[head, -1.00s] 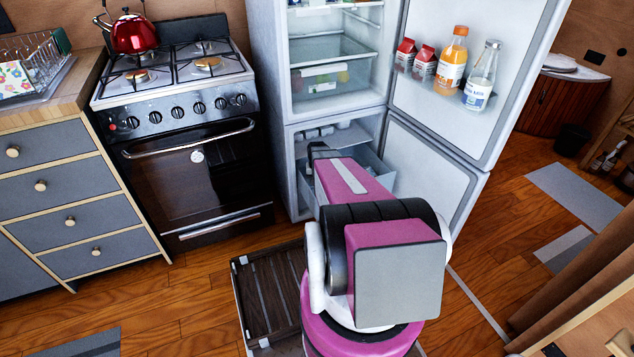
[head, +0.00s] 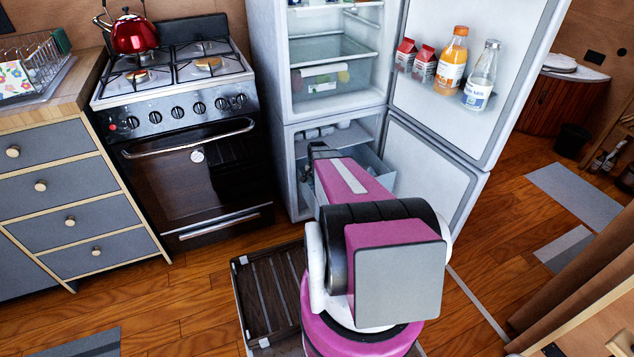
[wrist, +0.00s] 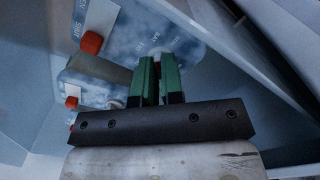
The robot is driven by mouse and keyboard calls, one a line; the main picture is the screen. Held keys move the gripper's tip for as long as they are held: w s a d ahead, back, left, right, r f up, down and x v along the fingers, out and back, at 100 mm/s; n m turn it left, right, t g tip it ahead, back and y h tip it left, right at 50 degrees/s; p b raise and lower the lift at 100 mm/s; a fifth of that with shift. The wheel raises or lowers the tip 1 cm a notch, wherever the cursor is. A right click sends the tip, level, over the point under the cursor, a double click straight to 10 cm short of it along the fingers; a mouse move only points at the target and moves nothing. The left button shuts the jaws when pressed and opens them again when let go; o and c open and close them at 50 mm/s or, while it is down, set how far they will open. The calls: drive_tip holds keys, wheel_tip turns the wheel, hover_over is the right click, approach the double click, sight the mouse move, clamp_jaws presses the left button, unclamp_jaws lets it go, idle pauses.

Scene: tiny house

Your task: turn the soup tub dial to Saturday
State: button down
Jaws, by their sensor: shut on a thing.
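In the wrist view, my gripper (wrist: 156,80) has its two green fingers close together, shut on the dial of a tub with a pale, frosted lid (wrist: 128,48). The gripped part of the dial is hidden between the fingers. Small day lettering shows on the lid near the fingertips; "SAT" seems to be just beyond them, but it is too blurred to be sure. I cannot tell where the dial points. In the head view, my arm reaches into the open lower fridge compartment and hides my gripper and the tub.
Red parts (wrist: 91,42) and (wrist: 71,103) show left of my gripper among other pale items. An open drawer (head: 372,172) surrounds my arm. The open fridge doors (head: 470,70) stand to the right. The stove (head: 190,150) is on the left. A dark slatted crate (head: 270,290) lies on the floor.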

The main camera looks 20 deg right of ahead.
drive_tip(key=c, duration=1.2)
unclamp_jaws()
drive_tip(key=shift+c, duration=0.2)
drive_tip(key=shift+r, duration=0.1)
wheel_tip(320, 180, up, 11)
drive_tip(key=shift+f, duration=0.2)
